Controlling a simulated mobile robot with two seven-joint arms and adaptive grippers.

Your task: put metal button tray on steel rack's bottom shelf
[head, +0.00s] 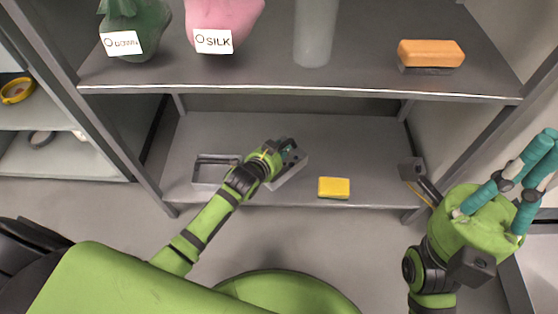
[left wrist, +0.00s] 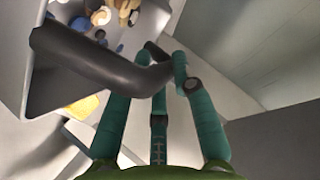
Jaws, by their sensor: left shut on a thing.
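The metal button tray (head: 290,172) is grey, at the left-middle of the steel rack's bottom shelf (head: 370,150) in the head view. My left arm crosses in front of it; grey parts show on both sides, and I cannot tell if they are one piece. My left gripper (head: 287,150) is shut on the tray's dark handle, which shows in the left wrist view (left wrist: 95,70) with colored buttons inside the tray. I cannot tell whether the tray touches the shelf. My right gripper (head: 546,160) is at the right, outside the rack, fingers apart and empty.
A yellow block (head: 333,187) lies on the bottom shelf near its front edge, right of the tray. The upper shelf (head: 270,75) overhangs, bearing a green sack (head: 135,25), a pink sack (head: 222,15), a grey cylinder (head: 315,35) and an orange brush (head: 430,54). The bottom shelf's right side is clear.

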